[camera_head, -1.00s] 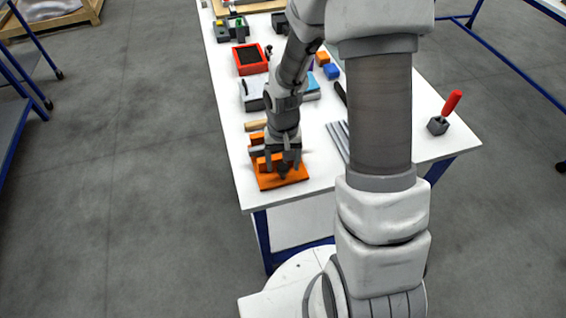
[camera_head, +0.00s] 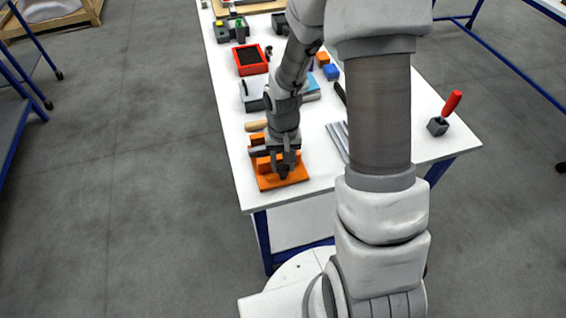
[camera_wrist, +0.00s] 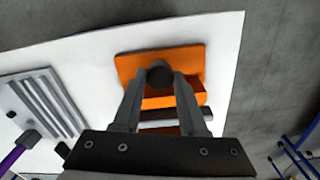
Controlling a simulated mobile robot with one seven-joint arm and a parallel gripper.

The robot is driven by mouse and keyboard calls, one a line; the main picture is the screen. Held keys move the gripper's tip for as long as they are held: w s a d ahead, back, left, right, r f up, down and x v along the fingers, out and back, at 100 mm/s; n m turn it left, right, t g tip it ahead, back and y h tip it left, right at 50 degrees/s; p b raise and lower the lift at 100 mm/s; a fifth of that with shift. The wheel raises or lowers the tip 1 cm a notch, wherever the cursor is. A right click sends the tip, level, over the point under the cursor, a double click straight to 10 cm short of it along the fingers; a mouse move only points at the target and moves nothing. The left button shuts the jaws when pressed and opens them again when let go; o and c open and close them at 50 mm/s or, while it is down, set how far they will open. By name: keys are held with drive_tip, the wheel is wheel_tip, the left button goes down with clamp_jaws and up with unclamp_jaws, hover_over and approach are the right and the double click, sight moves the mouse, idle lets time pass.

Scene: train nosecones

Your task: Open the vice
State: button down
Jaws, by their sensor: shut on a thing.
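The orange vice (camera_head: 266,182) sits on the white table near its front left corner. It also shows in the wrist view (camera_wrist: 190,60), with its flat base and a jaw block. A dark round knob (camera_wrist: 159,75) on the vice lies between my fingertips. My gripper (camera_head: 284,172) is over the vice, and in the wrist view its two fingers (camera_wrist: 159,80) are shut on this knob from both sides. My gripper and wrist hide part of the vice in the head view. The gap between the vice jaws is hard to make out.
Grey metal bars (camera_head: 338,139) lie to the right of the vice. A red-handled tool in a grey holder (camera_head: 438,126) stands at the right edge.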

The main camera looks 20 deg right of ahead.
drive_tip(key=shift+n, duration=0.3)
drive_tip(key=n, duration=0.5)
drive_tip(key=shift+r+n, duration=0.1)
drive_tip(key=shift+n, duration=0.3)
drive_tip(key=n+p, duration=0.1)
drive_tip(key=n, duration=0.3)
drive_tip(key=shift+n, duration=0.3)
drive_tip(key=shift+n, duration=0.3)
drive_tip(key=shift+w+a, duration=0.15)
drive_tip(key=shift+w, duration=0.05)
idle(0.4)
drive_tip(key=shift+c, duration=2.2)
unclamp_jaws()
